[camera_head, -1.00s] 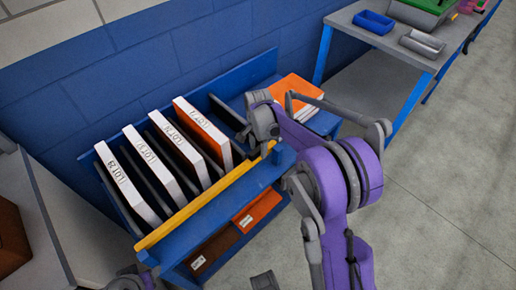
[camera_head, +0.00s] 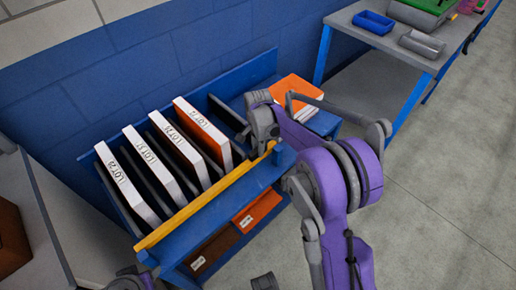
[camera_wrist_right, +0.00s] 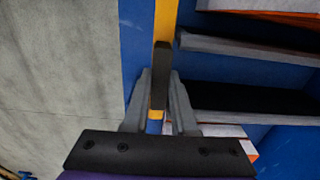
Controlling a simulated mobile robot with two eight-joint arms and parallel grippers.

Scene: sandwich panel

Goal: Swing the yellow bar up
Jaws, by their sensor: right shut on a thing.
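The yellow bar (camera_head: 205,199) runs along the front edge of the blue rack (camera_head: 225,210), low in front of the upright binders. My right gripper (camera_head: 269,146) is at the bar's right end. In the right wrist view my right gripper's fingers (camera_wrist_right: 162,118) stand on either side of a black handle (camera_wrist_right: 160,75) at the yellow bar (camera_wrist_right: 165,20). The fingers are shut on this handle. In the head view my arm hides the handle. Only parts of my other arm show at the lower edge, without clear fingertips.
White binders (camera_head: 130,185) and an orange-sided binder (camera_head: 203,135) stand between dividers behind the bar. Orange boxes (camera_head: 297,92) lie at the rack's right end. A blue wall (camera_head: 150,75) is behind. A grey table (camera_head: 375,45) stands at the upper right. The floor at right is clear.

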